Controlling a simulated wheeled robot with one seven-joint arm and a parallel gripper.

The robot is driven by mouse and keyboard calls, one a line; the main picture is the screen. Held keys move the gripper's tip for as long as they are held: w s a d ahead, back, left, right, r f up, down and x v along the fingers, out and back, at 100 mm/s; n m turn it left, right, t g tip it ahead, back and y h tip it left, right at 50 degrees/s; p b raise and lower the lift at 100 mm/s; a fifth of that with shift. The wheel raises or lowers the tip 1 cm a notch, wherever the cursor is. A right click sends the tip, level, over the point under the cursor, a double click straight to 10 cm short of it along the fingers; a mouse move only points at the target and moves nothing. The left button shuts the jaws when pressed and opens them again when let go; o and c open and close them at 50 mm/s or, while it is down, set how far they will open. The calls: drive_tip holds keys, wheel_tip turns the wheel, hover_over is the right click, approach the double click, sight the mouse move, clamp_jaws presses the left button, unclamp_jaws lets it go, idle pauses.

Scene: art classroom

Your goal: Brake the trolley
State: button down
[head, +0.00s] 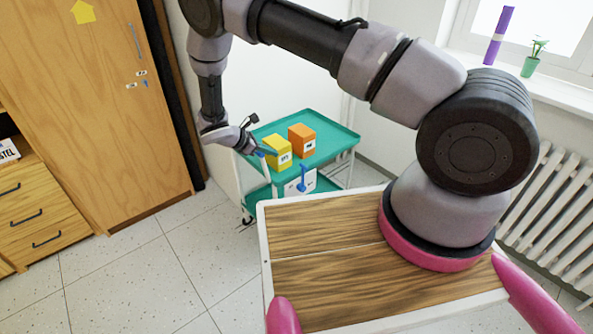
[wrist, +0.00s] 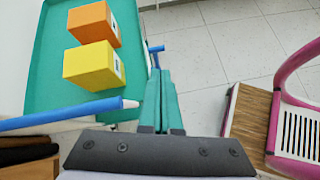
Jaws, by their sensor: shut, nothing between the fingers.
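The trolley (head: 335,133) is a teal-shelved cart beyond my wooden deck; its top tray (wrist: 43,75) fills the left of the wrist view. A blue upright lever (head: 302,178) with a knobbed top stands at a white plate (head: 292,187) on the trolley's near side. In the wrist view a blue T-shaped piece (wrist: 156,49), apparently this lever, shows just beyond my fingertips. My gripper (head: 264,150) is at the tray's left near corner. Its teal fingers (wrist: 162,72) are shut and empty. I cannot tell whether they touch the lever; they look apart in the head view.
A yellow box (head: 278,152) and an orange box (head: 302,140) stand on the tray. A blue bar (wrist: 60,116) with a pale end lies left of my fingers. A wooden cabinet (head: 95,110) is at left, a radiator (head: 550,200) at right. Floor (head: 150,275) is clear at front left.

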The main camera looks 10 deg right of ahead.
wheel_tip(320, 180, down, 8)
drive_tip(key=s+a+n+t, duration=0.1)
drive_tip(key=n, duration=0.2)
drive_tip(key=shift+s+f+n+t, duration=0.2)
drive_tip(key=shift+s+n+t, duration=0.1)
drive_tip(key=shift+s, duration=0.1)
drive_tip(key=w+d+f, duration=0.4)
drive_tip(key=w+d, duration=0.2)
drive_tip(key=d, duration=0.4)
drive_tip(key=shift+d+f, duration=0.3)
drive_tip(key=shift+f, duration=0.05)
drive_tip(key=shift+w+d, duration=0.1)
drive_tip(key=shift+w, duration=0.05)
